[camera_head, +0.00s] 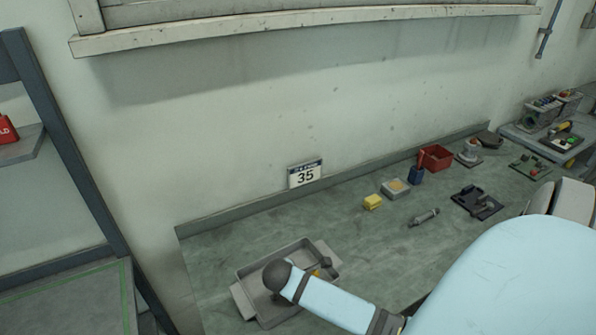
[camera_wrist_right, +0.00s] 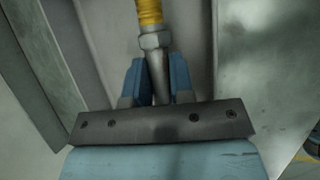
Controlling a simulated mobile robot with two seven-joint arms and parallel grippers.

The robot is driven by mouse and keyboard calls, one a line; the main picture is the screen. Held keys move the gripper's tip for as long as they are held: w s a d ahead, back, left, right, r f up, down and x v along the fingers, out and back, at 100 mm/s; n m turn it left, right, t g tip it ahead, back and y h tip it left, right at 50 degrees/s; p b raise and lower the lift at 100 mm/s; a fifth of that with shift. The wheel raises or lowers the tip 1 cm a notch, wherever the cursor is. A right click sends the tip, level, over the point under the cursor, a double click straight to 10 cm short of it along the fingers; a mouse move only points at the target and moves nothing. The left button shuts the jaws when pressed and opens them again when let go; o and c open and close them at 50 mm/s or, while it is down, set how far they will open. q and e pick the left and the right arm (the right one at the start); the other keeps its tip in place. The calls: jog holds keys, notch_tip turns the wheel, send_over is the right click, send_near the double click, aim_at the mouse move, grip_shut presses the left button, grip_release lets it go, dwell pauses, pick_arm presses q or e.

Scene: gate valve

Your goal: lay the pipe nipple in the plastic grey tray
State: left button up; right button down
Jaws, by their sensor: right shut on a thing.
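The plastic grey tray (camera_head: 244,291) lies on the near left of the bench in the head view, with end flanges and low walls. My right arm reaches across it and hides part of its inside. In the wrist view my right gripper (camera_wrist_right: 159,78) is shut on the pipe nipple (camera_wrist_right: 155,42), a metal piece with a hex collar and a yellow band. Grey walls like the tray's show around it; I cannot tell whether it touches the floor. In the head view, a small yellow patch shows beside my arm over the tray. My left gripper is not in view.
A metal cylinder (camera_head: 424,217) and a dark fixture (camera_head: 477,202) lie nearer. The bench between tray and cylinder is clear.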

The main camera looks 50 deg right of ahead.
jog(key=shift+f, duration=0.25)
jog(key=c, duration=0.9)
grip_release()
jog(key=b+v, duration=0.1)
jog(key=v, duration=1.2)
jog(key=shift+a+r, duration=0.2)
jog(key=shift+r, duration=0.15)
jog(key=shift+s, duration=0.1)
